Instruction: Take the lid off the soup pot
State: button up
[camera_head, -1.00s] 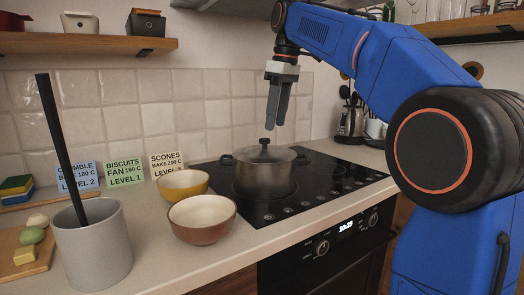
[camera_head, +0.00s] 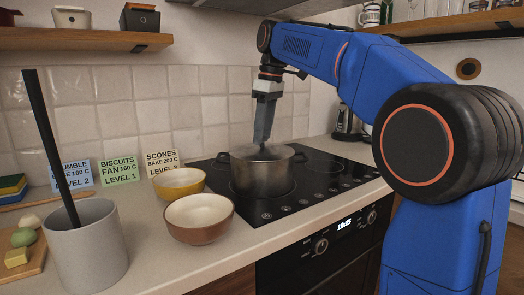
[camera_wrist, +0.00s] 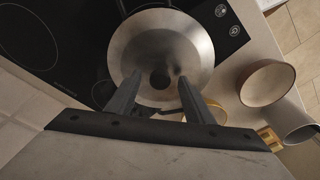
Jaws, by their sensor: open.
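The soup pot (camera_head: 263,178) is a steel pot with side handles on the black hob. Its metal lid (camera_wrist: 160,40) is on it, and in the wrist view a dark round knob (camera_wrist: 160,77) shows at the lid's middle. My gripper (camera_head: 262,142) points down over the lid, its fingertips low at the knob's height. In the wrist view the two fingers of my gripper (camera_wrist: 158,79) are apart, one on each side of the knob, with small gaps visible. In the head view the fingers hide the knob.
A brown-and-white bowl (camera_head: 200,226) and a yellow bowl (camera_head: 181,194) stand left of the hob (camera_head: 308,187). A grey crock (camera_head: 88,250) with a tall black stick is farther left. A wooden shelf (camera_head: 85,41) hangs above. The hob's right side is clear.

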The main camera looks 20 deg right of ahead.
jog(key=shift+f, duration=0.15)
grip_shut()
